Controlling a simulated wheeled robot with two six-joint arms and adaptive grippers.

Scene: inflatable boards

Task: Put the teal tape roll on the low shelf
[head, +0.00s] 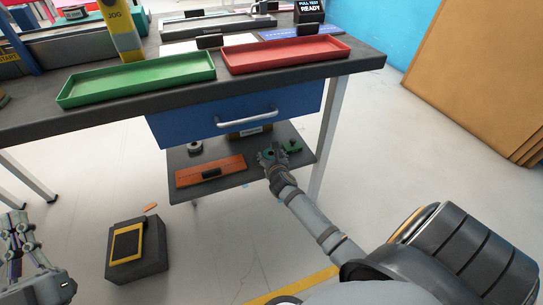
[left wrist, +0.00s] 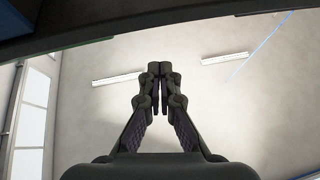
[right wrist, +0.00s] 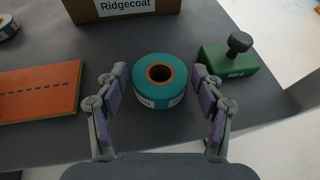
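The teal tape roll (right wrist: 160,95), with a brown core, lies flat on the grey low shelf (right wrist: 60,50) in the right wrist view. In the head view it shows small at my right gripper (head: 272,154), above the low shelf (head: 231,160) under the table. My right gripper (right wrist: 158,80) is open, one finger on each side of the roll, with a small gap visible on both sides. My left gripper (head: 22,222) is empty at the far left of the head view, away from the shelf. Its fingertips (left wrist: 160,70) meet in the left wrist view.
On the shelf are an orange board (right wrist: 40,95), a green weight with black knob (right wrist: 228,60), a Ridgecoat box (right wrist: 120,8) and another roll (right wrist: 8,26). A blue drawer (head: 240,114) hangs above. A black box (head: 137,250) stands on the floor.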

